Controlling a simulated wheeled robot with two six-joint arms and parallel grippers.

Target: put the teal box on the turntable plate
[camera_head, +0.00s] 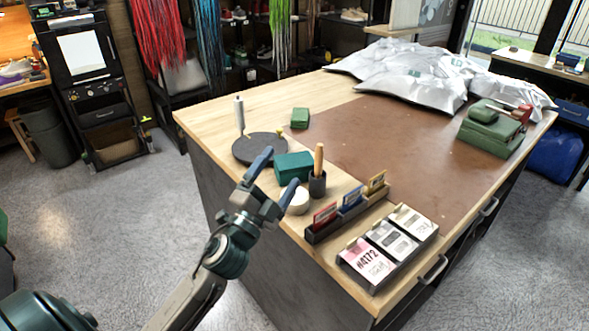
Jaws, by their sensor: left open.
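The teal box (296,164) stands on the wooden worktable near its front left edge, just right of the turntable plate. The turntable plate (246,153) is a dark round disc with an upright white-topped post at its far left rim; no box is on it. My left gripper (279,169) is open and empty, its two fingers spread at the near left side of the teal box. One fingertip overlaps the plate's near edge in the picture; I cannot tell whether either finger touches the box. My right gripper is not in view.
A dark cup (317,186) with a wooden handle and a round cream container (299,203) stand close by the box. A green block (300,118) lies beyond the plate. A card rack (346,216) and a label tray (393,256) line the front. The brown mat (400,145) is mostly clear.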

